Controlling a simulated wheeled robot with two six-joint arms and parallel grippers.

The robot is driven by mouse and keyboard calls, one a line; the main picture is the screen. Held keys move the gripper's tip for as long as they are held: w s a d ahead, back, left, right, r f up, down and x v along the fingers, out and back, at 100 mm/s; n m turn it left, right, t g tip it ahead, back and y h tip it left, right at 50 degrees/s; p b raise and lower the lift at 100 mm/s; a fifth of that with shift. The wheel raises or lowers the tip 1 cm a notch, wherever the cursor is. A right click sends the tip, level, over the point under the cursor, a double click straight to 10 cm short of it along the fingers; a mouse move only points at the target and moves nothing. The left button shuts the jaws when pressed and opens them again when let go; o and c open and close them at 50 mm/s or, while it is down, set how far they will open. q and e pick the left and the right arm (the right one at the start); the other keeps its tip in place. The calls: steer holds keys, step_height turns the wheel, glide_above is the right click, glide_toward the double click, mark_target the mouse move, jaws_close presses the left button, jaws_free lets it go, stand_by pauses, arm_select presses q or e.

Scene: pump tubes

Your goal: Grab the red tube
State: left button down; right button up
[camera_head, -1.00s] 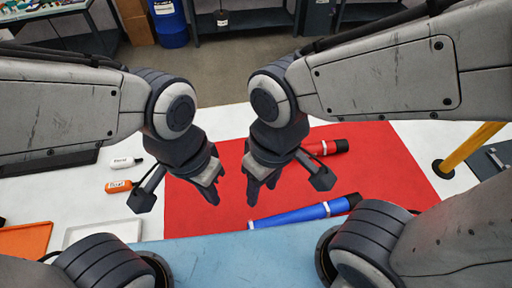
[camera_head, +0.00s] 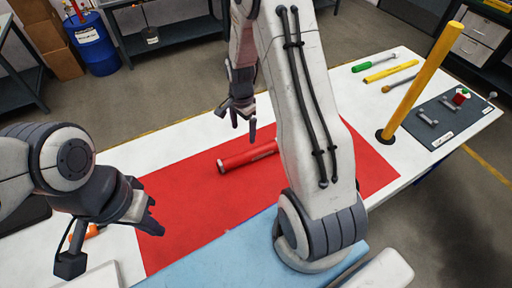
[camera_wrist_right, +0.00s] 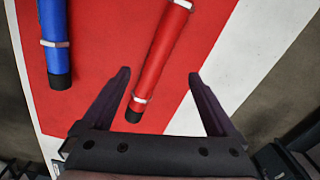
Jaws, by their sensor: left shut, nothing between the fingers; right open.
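The red tube (camera_head: 240,161) lies on the red mat (camera_head: 190,195), its right part hidden behind my right arm in the head view. In the right wrist view the red tube (camera_wrist_right: 163,52) runs down between the fingers, with a pale band and dark tip at its near end. My right gripper (camera_head: 243,128) is open and empty, above the mat's far edge, apart from the tube; its fingers also show in the wrist view (camera_wrist_right: 158,74). My left gripper (camera_head: 152,213) is shut and empty above the mat's left side.
A blue tube (camera_wrist_right: 55,45) lies beside the red one in the wrist view; my right arm hides it in the head view. A yellow post (camera_head: 425,80) stands at the right, near a dark plate (camera_head: 450,120) and several coloured tools (camera_head: 390,72). The mat's left part is clear.

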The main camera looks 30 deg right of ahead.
steer(key=d+f+m, duration=0.4)
steer(key=d, duration=0.2)
steer(key=p, duration=0.2)
glide_above(258, 148)
step_height(258, 148, down, 5)
steer(key=shift+s+r, duration=0.1)
steer(key=shift+s, duration=0.05)
steer(key=shift+a+f+p, duration=0.1)
steer(key=shift+f+p, duration=1)
steer(key=shift+f, duration=1.85)
jaws_close()
